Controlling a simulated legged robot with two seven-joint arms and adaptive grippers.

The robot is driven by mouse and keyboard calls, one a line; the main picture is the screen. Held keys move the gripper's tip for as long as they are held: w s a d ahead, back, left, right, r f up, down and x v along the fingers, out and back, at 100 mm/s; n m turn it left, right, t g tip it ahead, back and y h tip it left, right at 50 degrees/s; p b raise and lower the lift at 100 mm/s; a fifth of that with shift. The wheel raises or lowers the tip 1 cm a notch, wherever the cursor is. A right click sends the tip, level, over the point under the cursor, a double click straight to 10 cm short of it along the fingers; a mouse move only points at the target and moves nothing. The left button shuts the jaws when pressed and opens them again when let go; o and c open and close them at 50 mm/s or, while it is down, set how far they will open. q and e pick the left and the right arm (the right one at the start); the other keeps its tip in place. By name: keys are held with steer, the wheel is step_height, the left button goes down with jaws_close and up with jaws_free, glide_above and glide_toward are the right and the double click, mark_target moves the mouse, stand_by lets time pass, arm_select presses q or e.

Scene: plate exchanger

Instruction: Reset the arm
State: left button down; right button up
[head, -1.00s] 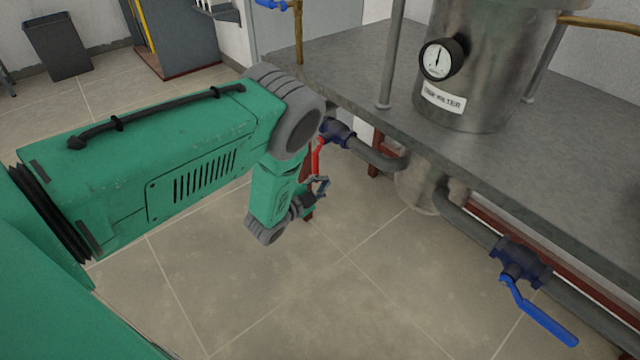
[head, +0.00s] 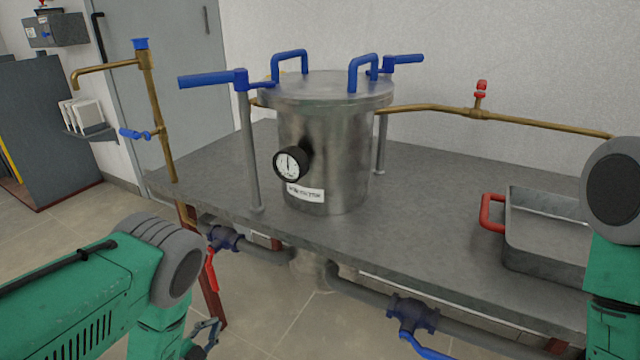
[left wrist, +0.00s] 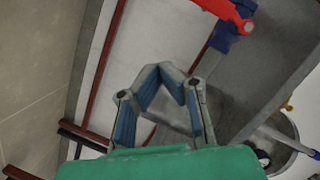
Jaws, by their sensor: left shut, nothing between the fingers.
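My left arm (head: 125,275) comes in from the left, below and in front of the table. Its gripper (head: 208,335) is small at the bottom of the head view, below the valve with the red handle (head: 211,270). In the left wrist view the gripper's fingers (left wrist: 168,75) are shut with nothing between them. They are apart from the red handle, which shows at the top of that view (left wrist: 222,8). My right arm (head: 612,240) shows at the right edge of the head view. Its gripper is out of view.
A grey table (head: 420,235) bears a steel tank (head: 325,150) with a gauge (head: 290,163) and blue handles. A grey tray (head: 545,235) with a red handle is at the right, near my right arm. A blue-handled valve (head: 412,315) is under the table's front edge.

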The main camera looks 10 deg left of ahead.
arm_select(q)
steer(key=s+d+r+n+g+p, duration=0.1)
steer(key=s+r+n+g+p, duration=0.2)
steer(key=s, duration=0.6)
steer(key=s+d+r+n+g+y+p, duration=0.1)
steer(key=s+r+n+g+p, duration=0.2)
steer(key=s+g, duration=0.4)
steer(key=s+d+r+n+g+y+p, duration=0.1)
steer(key=s+r+n+g+p, duration=0.2)
steer(key=s, duration=1)
steer(key=shift+s+d+r+n+g, duration=0.2)
steer(key=shift+d+r+n+g, duration=0.35)
steer(key=shift+n+g, duration=0.65)
steer(key=shift+a, duration=0.45)
steer(key=shift+d+r, duration=0.1)
steer(key=shift+d, duration=0.1)
steer(key=shift+a, duration=0.15)
